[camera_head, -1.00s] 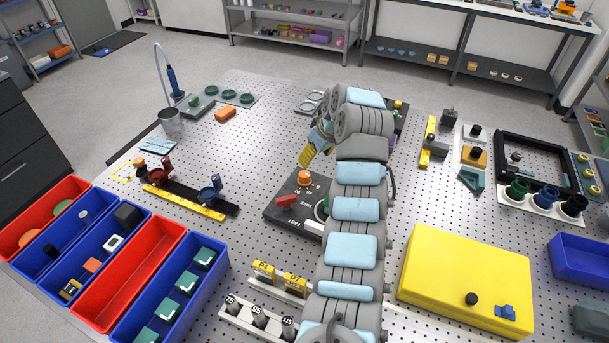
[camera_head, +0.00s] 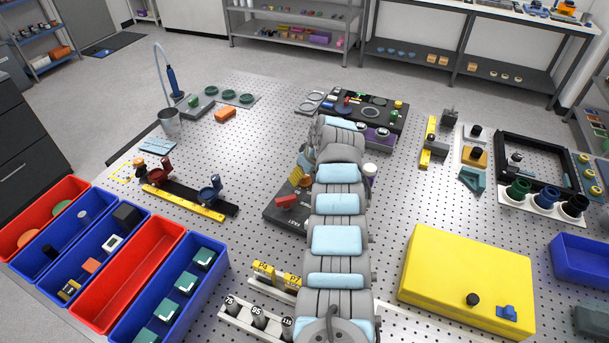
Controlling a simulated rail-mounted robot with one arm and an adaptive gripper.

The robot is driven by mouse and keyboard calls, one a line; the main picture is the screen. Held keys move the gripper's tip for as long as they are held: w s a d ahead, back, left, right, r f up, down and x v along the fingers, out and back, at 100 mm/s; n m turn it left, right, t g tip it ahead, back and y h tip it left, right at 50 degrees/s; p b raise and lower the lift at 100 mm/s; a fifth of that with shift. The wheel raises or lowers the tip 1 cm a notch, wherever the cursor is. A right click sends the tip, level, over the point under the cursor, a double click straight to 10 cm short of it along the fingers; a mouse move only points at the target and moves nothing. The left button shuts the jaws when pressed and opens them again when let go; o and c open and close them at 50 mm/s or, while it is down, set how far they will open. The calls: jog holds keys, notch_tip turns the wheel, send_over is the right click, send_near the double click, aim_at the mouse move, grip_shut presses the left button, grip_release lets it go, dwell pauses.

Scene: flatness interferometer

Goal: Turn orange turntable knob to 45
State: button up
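The black turntable box (camera_head: 273,215) lies on the perforated table, left of my arm, with a red part (camera_head: 286,201) on its top. Of the orange knob (camera_head: 306,182) only a small sliver shows at the arm's left edge; the arm hides the rest, and the dial setting cannot be read. My gripper (camera_head: 297,174) is down at the box's back part, close to the knob, with only a bit of yellowish finger showing. I cannot tell whether it touches the knob or how far its fingers are apart.
Behind stands a dark panel (camera_head: 384,102) with several small parts. A yellow case (camera_head: 468,277) lies to the right, and red and blue bins (camera_head: 130,270) stand at the left. Yellow-tagged blocks (camera_head: 264,270) and numbered posts (camera_head: 259,316) are in front.

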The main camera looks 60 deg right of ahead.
jog(key=shift+f, duration=0.2)
grip_shut()
